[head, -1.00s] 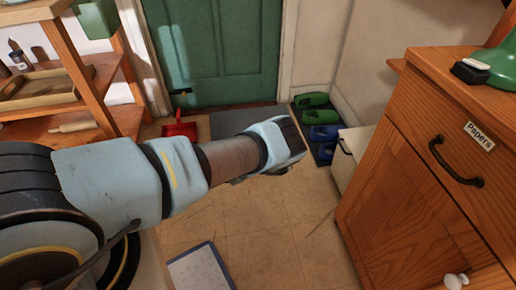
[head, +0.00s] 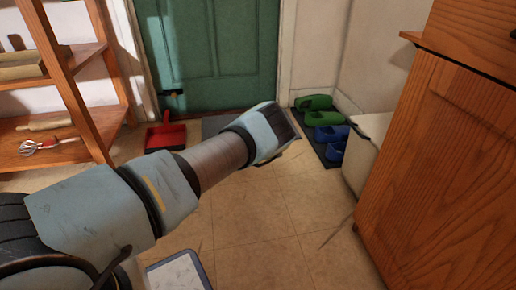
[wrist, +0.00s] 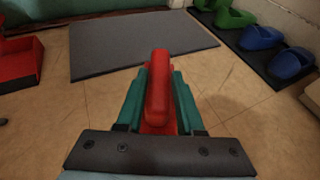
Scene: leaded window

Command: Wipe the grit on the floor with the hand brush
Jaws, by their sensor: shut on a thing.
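My gripper (wrist: 158,100) has teal fingers shut on the red handle of the hand brush (wrist: 157,85) in the wrist view. The handle points away from the camera, over the tan tiled floor. The brush's bristles are hidden, so I cannot tell whether they touch the floor. In the head view my arm reaches across the middle, and its end hides the gripper and brush. I cannot make out grit on the floor (head: 265,215); only faint scratches and dark lines show there.
A grey mat (wrist: 145,42) lies ahead before the green door (head: 208,55). A red dustpan (head: 165,137) is at left, near wooden shelves (head: 90,100). Green and blue shoes (head: 328,135) line the right wall. A wooden cabinet (head: 440,170) stands right. A blue-edged board (head: 180,272) lies near.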

